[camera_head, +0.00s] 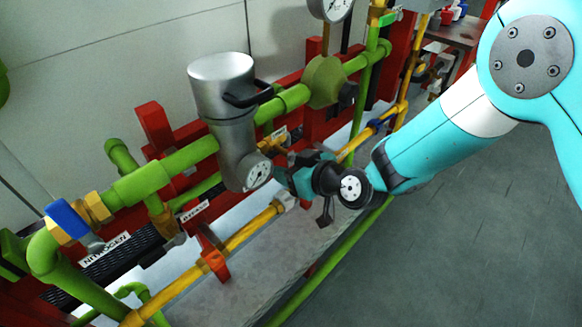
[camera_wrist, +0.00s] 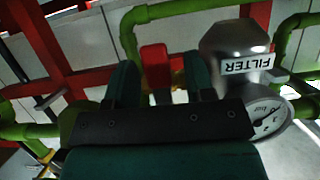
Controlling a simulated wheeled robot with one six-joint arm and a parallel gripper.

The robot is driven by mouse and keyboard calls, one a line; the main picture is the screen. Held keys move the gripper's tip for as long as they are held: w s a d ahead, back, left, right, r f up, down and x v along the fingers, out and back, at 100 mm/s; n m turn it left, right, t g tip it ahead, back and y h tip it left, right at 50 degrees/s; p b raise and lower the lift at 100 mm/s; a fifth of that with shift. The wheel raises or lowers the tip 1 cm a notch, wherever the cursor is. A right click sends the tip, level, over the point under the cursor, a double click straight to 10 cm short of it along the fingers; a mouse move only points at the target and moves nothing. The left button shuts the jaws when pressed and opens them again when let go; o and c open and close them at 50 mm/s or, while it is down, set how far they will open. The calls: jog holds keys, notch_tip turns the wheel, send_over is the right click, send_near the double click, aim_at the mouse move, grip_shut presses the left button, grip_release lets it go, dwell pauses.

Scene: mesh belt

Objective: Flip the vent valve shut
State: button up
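My gripper (camera_head: 290,174) reaches in beside the grey filter housing in the head view. In the wrist view its two dark green fingers (camera_wrist: 160,82) stand apart, so it is open. A red, rounded, lever-like piece (camera_wrist: 155,66) shows between the fingers, beyond the dark gripper body. I cannot tell its exact distance or whether a finger touches it. It may be the vent valve's handle, but no vent label is readable. In the head view my gripper and the filter hide that spot.
The grey filter (camera_head: 221,90) with its dial gauge (camera_head: 258,171) stands close to my gripper; it also shows in the wrist view (camera_wrist: 236,88). Green pipes (camera_head: 180,160) and a yellow pipe (camera_head: 250,228) run alongside. A blue-handled valve (camera_head: 68,219) is at left. Open floor (camera_head: 440,250) lies right.

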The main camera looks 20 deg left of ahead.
dwell(0.3)
jog(key=b+v, duration=0.4)
jog(key=v, duration=1.3)
jog(key=shift+d+b, duration=0.2)
jog(key=shift+b, duration=0.2)
jog(key=shift+s+r, duration=0.15)
jog(key=shift+r, duration=0.05)
jog(key=s+d+r+m+g+h+p, duration=0.2)
jog(key=s+d+r+m+h+p, duration=0.1)
jog(key=s+d+r, duration=0.3)
jog(key=s+d+r+m+g+h+p, duration=0.3)
jog(key=s+d+r+h, duration=0.2)
jog(key=d, duration=0.6)
notch_tip(320, 180, up, 3)
jog(key=shift+s+d+r, duration=0.15)
jog(key=shift+s+d, duration=0.1)
jog(key=shift+s, duration=0.85)
